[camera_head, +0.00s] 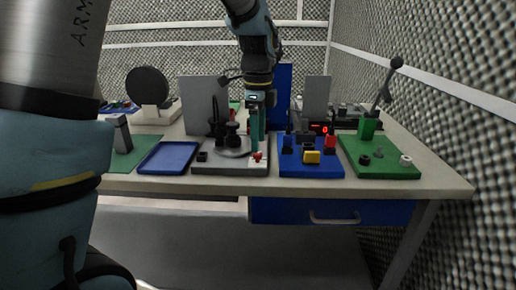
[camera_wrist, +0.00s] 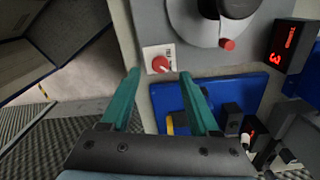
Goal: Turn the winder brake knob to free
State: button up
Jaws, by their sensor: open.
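The winder brake knob is a small red knob (camera_wrist: 160,64) on a white label plate at the corner of the grey winder board (camera_wrist: 195,58). It also shows in the head view (camera_head: 257,157), near the board's front right corner. My gripper (camera_wrist: 159,75) is open, with its two teal fingers apart and nothing between them. In the wrist view the knob appears between the fingertips and slightly beyond them; I cannot tell whether they touch it. In the head view my gripper (camera_head: 254,124) points down over the right part of the board. The label lettering is too small to read.
A red handle (camera_wrist: 228,44) sits on the winder's round plate. A blue board (camera_head: 297,169) with a yellow block stands to the right, then a green board (camera_head: 385,170) with a tall lever. A blue tray (camera_head: 168,157) lies left. A red-digit display (camera_wrist: 292,45) stands nearby.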

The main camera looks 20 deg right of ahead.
aim_at(258, 158)
jog(key=shift+f, duration=1.85)
grip_shut()
